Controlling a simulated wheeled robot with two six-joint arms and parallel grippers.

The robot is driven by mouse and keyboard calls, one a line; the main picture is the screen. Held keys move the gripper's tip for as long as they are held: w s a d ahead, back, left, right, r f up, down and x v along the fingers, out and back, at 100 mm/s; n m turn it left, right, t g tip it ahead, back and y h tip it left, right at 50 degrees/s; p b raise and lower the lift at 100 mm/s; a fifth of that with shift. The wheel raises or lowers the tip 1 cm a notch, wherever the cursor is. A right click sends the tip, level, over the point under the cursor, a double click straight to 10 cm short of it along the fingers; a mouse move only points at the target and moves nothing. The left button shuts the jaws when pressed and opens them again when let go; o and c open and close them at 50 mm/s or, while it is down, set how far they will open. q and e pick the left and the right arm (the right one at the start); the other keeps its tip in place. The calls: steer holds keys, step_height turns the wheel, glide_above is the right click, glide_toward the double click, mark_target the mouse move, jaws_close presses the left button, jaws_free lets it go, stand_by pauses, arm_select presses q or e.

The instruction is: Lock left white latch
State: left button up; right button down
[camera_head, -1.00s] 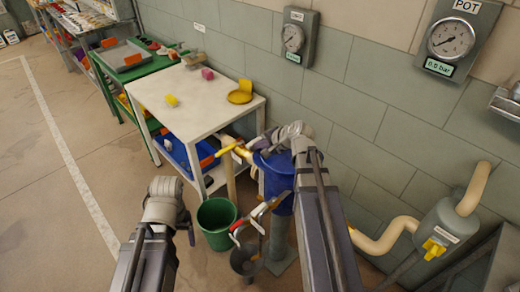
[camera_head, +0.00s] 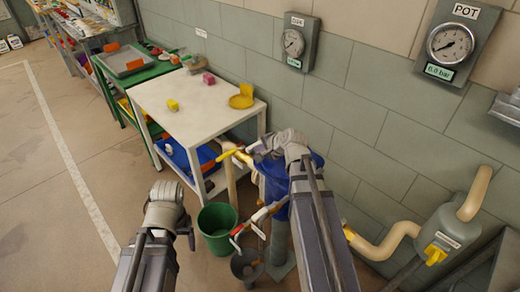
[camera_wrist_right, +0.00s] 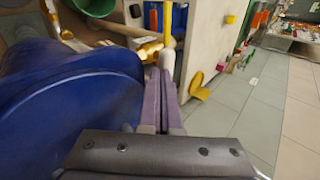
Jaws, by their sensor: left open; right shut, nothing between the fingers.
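A blue pot (camera_head: 278,182) stands by the wall, partly hidden behind my right arm. On its left side is a slim handle with white and red parts (camera_head: 262,213); I cannot tell whether it is the left white latch or whether it is locked. My left gripper (camera_head: 188,232) is open, pointing down, left of the green bucket and away from the pot.
A green bucket (camera_head: 217,230) and a dark bucket (camera_head: 246,264) stand on the floor below. A white table (camera_head: 190,105) with yellow and pink items is at the left. A yellow pipe (camera_head: 385,246) and gauges (camera_head: 453,42) line the wall at the right. The left floor is clear.

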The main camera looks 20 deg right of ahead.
mark_target(249, 147)
steer(key=shift+w+a+m+h, duration=0.3)
steer(key=shift+w+a+m, duration=0.15)
steer(key=shift+w, duration=0.2)
steer(key=shift+w+a+m+h, duration=0.3)
steer(key=shift+w+a+m, duration=0.1)
steer(key=shift+w, duration=0.2)
steer(key=shift+w+a, duration=0.15)
steer(key=shift+a, duration=0.05)
steer(key=shift+w+a+m+h, duration=0.15)
steer(key=shift+w+m+h, duration=0.4)
steer(key=shift+m+h, duration=0.2)
steer(key=w+d+m+h, duration=0.1)
steer(key=w, duration=0.5)
steer(key=shift+d+m, duration=0.15)
steer(key=shift+m, duration=0.15)
steer(key=shift+w+d, duration=0.1)
steer(key=shift+w, duration=0.05)
